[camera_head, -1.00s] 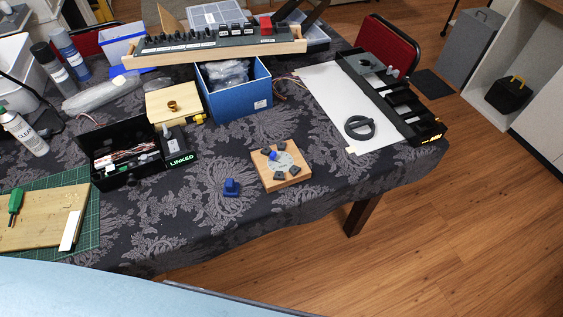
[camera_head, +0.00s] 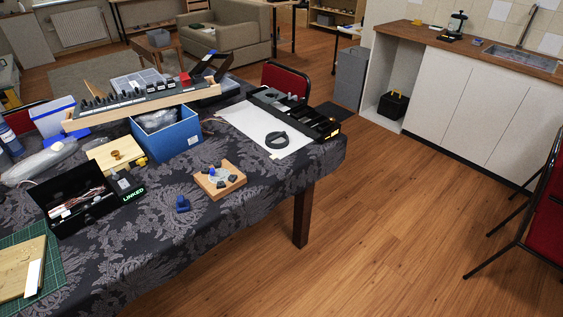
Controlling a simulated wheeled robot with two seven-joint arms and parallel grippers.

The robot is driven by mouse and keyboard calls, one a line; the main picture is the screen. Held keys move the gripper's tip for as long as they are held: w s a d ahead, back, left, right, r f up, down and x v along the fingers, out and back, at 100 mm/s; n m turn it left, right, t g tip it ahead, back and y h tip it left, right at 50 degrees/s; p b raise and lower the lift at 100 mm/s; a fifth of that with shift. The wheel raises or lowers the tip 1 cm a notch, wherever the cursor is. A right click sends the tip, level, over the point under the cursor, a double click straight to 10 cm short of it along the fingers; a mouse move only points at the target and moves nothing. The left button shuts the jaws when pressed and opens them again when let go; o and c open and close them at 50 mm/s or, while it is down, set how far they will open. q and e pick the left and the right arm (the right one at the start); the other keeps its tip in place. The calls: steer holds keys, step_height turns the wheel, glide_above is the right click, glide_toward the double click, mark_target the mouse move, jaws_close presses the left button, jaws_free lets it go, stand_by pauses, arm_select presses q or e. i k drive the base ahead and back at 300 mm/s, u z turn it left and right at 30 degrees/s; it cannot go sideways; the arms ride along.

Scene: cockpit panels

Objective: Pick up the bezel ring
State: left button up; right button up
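A round black ring (camera_head: 268,142), which looks like the bezel ring, lies flat on a white sheet (camera_head: 240,116) on the right part of the table. It sits beside a long black panel (camera_head: 291,114), near the front end of the sheet. Its inner detail is too small to tell. Neither of my grippers is in view.
A blue box (camera_head: 180,137) stands left of the sheet. A red chair (camera_head: 286,80) is behind the table.

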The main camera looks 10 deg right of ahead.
mark_target(216, 191)
steer(key=z, duration=0.95)
steer(key=i, duration=0.9)
steer(key=u, duration=0.4)
